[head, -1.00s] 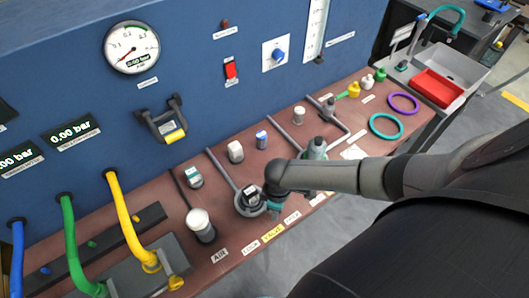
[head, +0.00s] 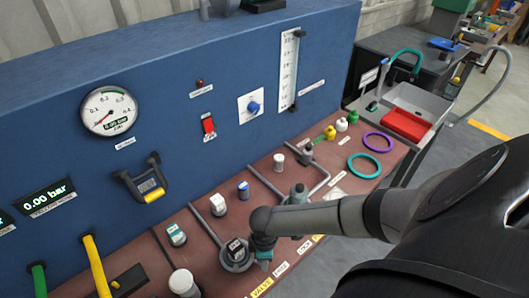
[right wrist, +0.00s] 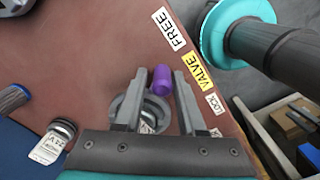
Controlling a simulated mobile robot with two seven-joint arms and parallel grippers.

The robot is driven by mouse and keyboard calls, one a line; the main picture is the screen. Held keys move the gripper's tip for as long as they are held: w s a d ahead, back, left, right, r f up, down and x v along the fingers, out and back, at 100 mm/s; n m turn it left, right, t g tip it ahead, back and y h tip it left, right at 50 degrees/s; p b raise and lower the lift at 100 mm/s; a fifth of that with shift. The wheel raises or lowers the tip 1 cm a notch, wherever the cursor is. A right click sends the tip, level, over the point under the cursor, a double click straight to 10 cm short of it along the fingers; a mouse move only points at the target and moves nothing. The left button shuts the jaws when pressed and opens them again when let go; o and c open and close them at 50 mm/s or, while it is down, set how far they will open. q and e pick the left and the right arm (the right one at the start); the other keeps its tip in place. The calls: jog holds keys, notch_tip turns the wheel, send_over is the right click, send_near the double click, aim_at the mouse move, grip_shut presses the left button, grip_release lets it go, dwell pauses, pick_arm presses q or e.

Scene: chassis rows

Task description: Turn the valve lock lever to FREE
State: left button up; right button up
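The valve (head: 236,262), a dark round fitting with a black top, stands on the brown bench in the head view. In the right wrist view its grey ring (right wrist: 157,106) is partly hidden by my fingers. A purple lever knob (right wrist: 162,78) projects from it toward the labels. My right gripper (right wrist: 157,80) is open, one finger each side of the knob, with small gaps showing. In the head view my right gripper (head: 263,250) is low beside the valve. The FREE label (right wrist: 168,29), yellow VALVE label (right wrist: 201,72) and LOCK label (right wrist: 215,104) run along the bench edge. My left gripper is not seen.
A blue panel behind carries a gauge (head: 109,112) and a red switch (head: 208,125). Grey pipes and small capped fittings (head: 218,204) stand around the valve. A purple ring (head: 378,142) and a teal ring (head: 363,166) lie farther right.

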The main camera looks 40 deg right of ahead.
jog(key=shift+o, duration=1.1)
notch_tip(320, 180, up, 15)
jog(key=p, duration=0.2)
jog(key=shift+p, duration=0.3)
jog(key=shift+r, duration=0.1)
